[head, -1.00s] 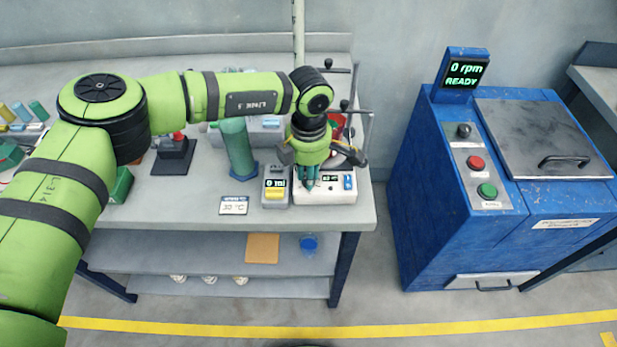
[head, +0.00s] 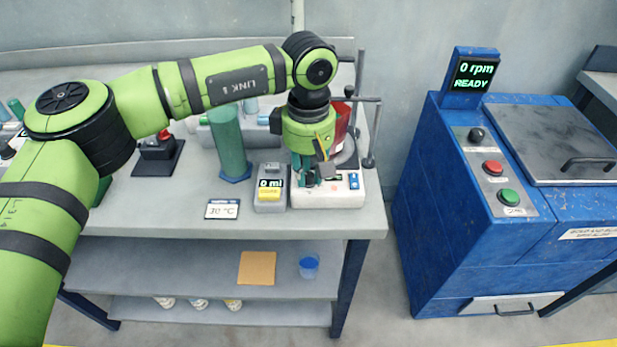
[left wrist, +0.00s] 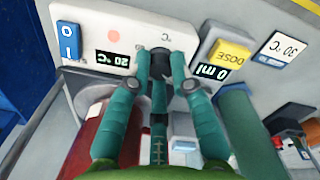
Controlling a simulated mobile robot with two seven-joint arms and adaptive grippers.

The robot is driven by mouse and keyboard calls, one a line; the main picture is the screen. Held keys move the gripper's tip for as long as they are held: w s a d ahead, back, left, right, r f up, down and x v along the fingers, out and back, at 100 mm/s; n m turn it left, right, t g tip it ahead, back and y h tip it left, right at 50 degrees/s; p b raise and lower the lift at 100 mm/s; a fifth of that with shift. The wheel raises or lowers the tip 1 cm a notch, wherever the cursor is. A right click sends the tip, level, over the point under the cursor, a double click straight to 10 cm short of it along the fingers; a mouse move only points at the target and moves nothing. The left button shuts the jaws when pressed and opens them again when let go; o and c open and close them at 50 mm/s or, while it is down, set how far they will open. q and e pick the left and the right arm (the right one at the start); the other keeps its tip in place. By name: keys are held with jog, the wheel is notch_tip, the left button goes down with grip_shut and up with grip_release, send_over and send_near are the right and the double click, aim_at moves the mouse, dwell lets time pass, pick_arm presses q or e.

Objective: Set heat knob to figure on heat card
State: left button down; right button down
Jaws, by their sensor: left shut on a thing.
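The heat card (head: 222,209) lies flat on the bench and reads 30 °C; it also shows in the left wrist view (left wrist: 281,48). The white hot plate (head: 352,199) stands to its right, with a dosing unit between them. In the left wrist view, the hot plate's front panel (left wrist: 98,22) has a display (left wrist: 112,60) reading 20 °C and a blue switch (left wrist: 66,41). My left gripper (left wrist: 160,64) points at this panel, its teal fingers shut on the heat knob (left wrist: 160,50), which they mostly hide. My left gripper also shows in the head view (head: 311,180). My right gripper is out of view.
The dosing unit (head: 270,200) reads 0 ml. A green cylinder (head: 229,145) stands behind it. A red vessel (head: 342,118) and metal stand (head: 370,130) are close behind my left gripper. A blue machine (head: 430,200) stands across a gap to the right.

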pick_arm(q)
jog(key=shift+m+b, duration=0.7)
jog(key=shift+m, duration=0.9)
jog(key=c, duration=1.1)
grip_release()
jog(key=shift+r, duration=0.1)
